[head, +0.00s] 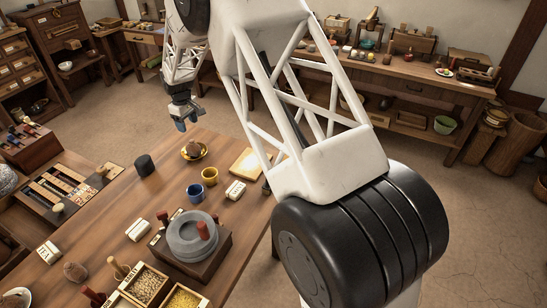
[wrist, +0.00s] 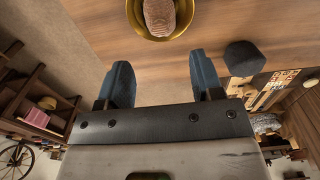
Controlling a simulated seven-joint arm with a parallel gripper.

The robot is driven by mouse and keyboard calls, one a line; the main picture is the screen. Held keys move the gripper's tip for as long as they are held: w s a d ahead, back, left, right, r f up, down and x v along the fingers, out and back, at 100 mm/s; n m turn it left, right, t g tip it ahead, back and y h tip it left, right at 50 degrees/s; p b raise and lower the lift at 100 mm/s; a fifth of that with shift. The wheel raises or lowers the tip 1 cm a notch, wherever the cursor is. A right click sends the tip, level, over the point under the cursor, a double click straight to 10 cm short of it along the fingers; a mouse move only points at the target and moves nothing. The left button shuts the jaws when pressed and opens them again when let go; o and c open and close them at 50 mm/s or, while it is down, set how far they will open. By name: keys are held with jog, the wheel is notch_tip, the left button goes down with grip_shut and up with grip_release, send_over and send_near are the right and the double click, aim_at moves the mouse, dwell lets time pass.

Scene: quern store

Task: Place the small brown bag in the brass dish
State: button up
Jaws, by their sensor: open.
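The brass dish (head: 204,153) stands near the far edge of the wooden table; its golden rim (wrist: 134,22) also shows at the top of the wrist view. A small brown rounded lump (head: 192,148), which looks like the small brown bag, lies in the dish. It shows pinkish brown and ridged in the wrist view (wrist: 160,15), partly cut off by the frame. My gripper (head: 186,121) is above and beyond the dish in the head view. Its two blue fingers (wrist: 163,80) are apart with nothing between them, clear of the dish.
A dark cylinder (head: 144,164) stands left of the dish, and it also shows in the wrist view (wrist: 243,58). Blue (head: 195,192) and yellow (head: 209,176) cups stand nearer. Another brown lump (head: 75,271) lies at the near left. A stone quern (head: 188,240) stands at the near middle.

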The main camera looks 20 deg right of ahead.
jog(key=s+d+r+m, duration=0.2)
jog(key=s+d+r, duration=0.2)
jog(key=s+r, duration=0.4)
jog(key=s+d+r+m+t, duration=0.1)
jog(key=s+d+r, duration=0.3)
jog(key=s+r, duration=0.45)
jog(key=s+d+r+m, duration=0.2)
jog(key=s+d+r, duration=0.3)
jog(key=s, duration=0.5)
jog(key=s+d+m, duration=0.2)
jog(key=s, duration=1.4)
jog(key=s+d+r+m+t, duration=0.1)
jog(key=s+d+m, duration=0.1)
jog(key=s, duration=1.4)
jog(key=shift+d+t, duration=0.3)
jog(key=shift+d, duration=0.35)
jog(key=shift+r, duration=0.1)
dwell(1.4)
